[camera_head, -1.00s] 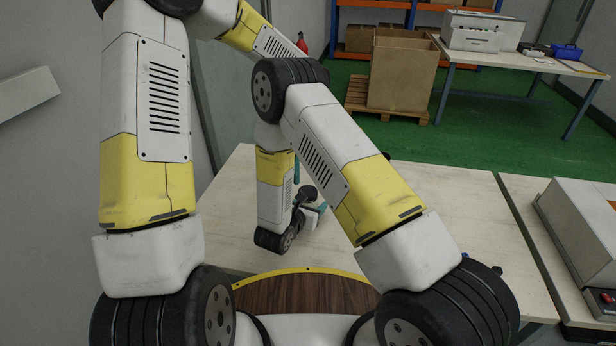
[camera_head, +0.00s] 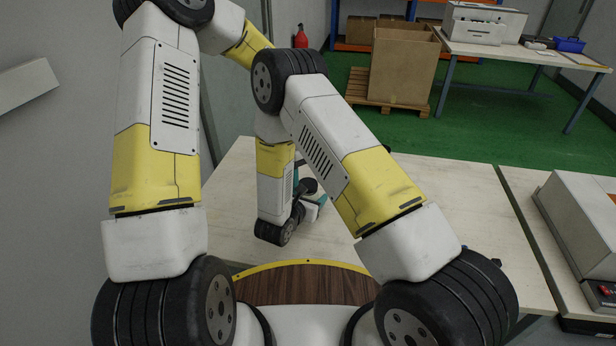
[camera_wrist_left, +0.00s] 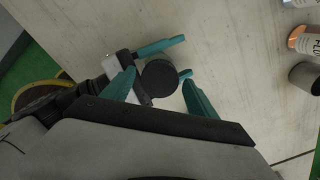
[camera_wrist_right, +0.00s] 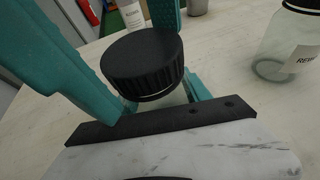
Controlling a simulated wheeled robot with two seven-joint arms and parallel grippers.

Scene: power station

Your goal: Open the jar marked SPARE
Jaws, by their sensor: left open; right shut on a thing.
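A jar with a ribbed black lid (camera_wrist_right: 145,62) stands in the right wrist view; its body is mostly hidden under the lid and no label on it can be read. My right gripper is shut on the jar below the lid. In the left wrist view the right gripper (camera_wrist_left: 186,55) reaches in from the left, and the round black lid shows from above. My left gripper (camera_wrist_left: 158,77) is open above the jar, one teal finger on each side of the lid with gaps. In the head view my arms hide most of the jar and grippers.
A clear black-lidded jar (camera_wrist_right: 290,45) with a partly cut-off label stands to the right. A white-labelled bottle (camera_wrist_right: 132,16) is behind the lid. A grey machine (camera_head: 580,220) sits at the right.

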